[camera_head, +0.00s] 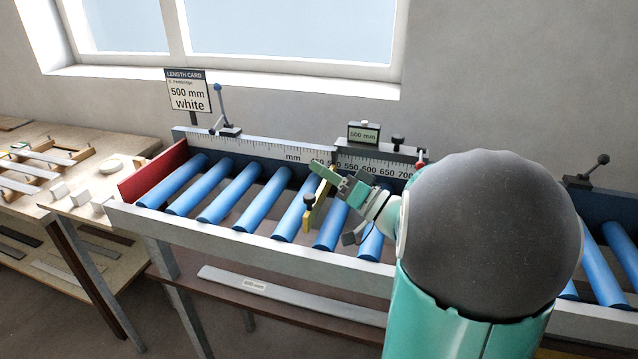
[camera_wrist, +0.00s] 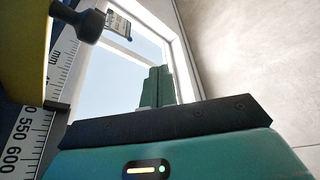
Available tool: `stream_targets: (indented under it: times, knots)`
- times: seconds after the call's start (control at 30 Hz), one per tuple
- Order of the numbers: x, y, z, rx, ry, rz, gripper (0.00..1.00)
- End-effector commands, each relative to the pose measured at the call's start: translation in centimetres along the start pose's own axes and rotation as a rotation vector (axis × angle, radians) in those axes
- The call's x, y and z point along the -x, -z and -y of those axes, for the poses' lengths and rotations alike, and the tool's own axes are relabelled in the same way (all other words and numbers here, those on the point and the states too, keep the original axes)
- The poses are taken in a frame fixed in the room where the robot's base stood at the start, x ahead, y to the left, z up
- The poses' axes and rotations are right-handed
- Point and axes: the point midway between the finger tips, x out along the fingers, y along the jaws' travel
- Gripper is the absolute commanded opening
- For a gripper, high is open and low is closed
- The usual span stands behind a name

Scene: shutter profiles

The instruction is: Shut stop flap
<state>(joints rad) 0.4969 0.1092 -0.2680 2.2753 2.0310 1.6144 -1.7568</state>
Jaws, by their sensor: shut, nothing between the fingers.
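The stop flap appears to be the yellow plate (camera_head: 319,207) with a dark knob, standing over the blue rollers near the middle of the conveyor. In the wrist view a yellow surface (camera_wrist: 18,45) and a dark knob (camera_wrist: 88,24) fill the upper left, close to the camera. My gripper (camera_head: 322,172) is at the plate's upper end, by the scale; its green fingers also show in the wrist view (camera_wrist: 157,87), shut with nothing between them. I cannot tell whether gripper and plate touch. My arm hides the conveyor's right part.
A ruled back fence (camera_head: 270,152) runs behind the rollers, with a carriage showing "500 mm" (camera_head: 363,134) on it. A red end plate (camera_head: 153,172) closes the left end. A card (camera_head: 187,95) reads "500 mm white". A grey profile (camera_head: 280,293) lies on the shelf below.

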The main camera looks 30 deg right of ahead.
Motion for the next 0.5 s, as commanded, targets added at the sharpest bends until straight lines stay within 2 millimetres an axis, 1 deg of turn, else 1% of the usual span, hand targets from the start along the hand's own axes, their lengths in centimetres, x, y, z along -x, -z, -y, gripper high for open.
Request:
stream_targets:
  times: [0.03, 0.1, 0.3, 0.4, 0.5]
  knots:
    - [0.0, 0.6, 0.2, 0.003, 0.001, -0.001, 0.0]
    - [1.6, 0.5, -0.5, -0.001, -0.005, 0.0, 0.0]
    - [5.6, 0.9, -1.6, -0.002, -0.005, -0.001, 0.0]
    - [7.4, 1.1, -2.1, -0.002, -0.003, 0.0, 0.0]
    - [8.8, 1.3, -2.4, -0.001, -0.002, 0.001, 0.0]
